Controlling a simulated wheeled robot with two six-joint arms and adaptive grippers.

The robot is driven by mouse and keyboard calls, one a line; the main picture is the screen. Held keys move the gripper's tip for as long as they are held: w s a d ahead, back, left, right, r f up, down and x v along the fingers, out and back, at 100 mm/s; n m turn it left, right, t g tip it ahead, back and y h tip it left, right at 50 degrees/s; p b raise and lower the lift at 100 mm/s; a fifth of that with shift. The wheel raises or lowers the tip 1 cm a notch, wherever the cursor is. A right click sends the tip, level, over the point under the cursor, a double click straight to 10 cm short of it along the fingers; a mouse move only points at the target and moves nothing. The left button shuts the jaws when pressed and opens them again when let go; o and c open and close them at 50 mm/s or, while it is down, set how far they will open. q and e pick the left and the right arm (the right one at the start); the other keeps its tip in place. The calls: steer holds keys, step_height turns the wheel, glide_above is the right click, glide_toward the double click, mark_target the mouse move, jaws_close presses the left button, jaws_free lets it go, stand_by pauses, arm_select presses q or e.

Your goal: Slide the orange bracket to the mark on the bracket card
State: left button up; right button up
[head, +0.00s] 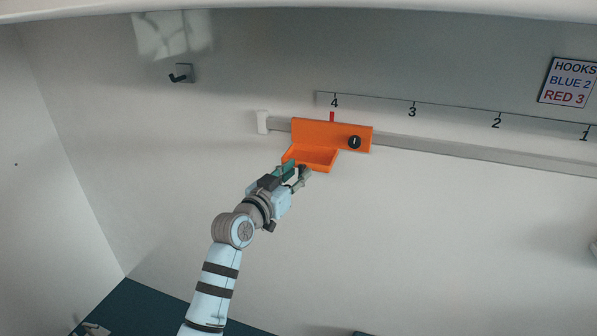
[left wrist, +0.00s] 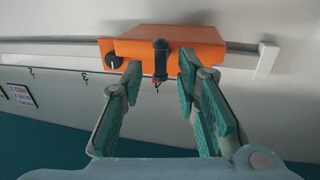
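The orange bracket (head: 318,132) sits on the grey wall rail near its left end, with a red pointer (head: 332,117) at the 4 of the number scale. A black knob (head: 354,142) is on its right part. My left gripper (head: 297,172) is at the bracket's lower front edge. In the left wrist view the bracket (left wrist: 200,42) is straight ahead, and a dark grip post (left wrist: 160,60) stands between the fingertips. The fingers are apart, with gaps on both sides of the post. My right gripper is not in view. No bracket card is legible; the visible card is headed HOOKS.
The rail (head: 470,154) runs right from a white end stop (head: 262,122), clear right of the bracket. The scale above reads 4 to 1 rightwards. The hooks card (head: 568,82) reads BLUE 2, RED 3. A dark hook (head: 182,75) is at upper left.

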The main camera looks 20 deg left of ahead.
arm_select(q)
steer(key=shift+w+d, duration=0.2)
steer(key=shift+w, duration=0.4)
steer(key=shift+a, duration=0.1)
steer(key=shift+c, duration=0.4)
jaws_close()
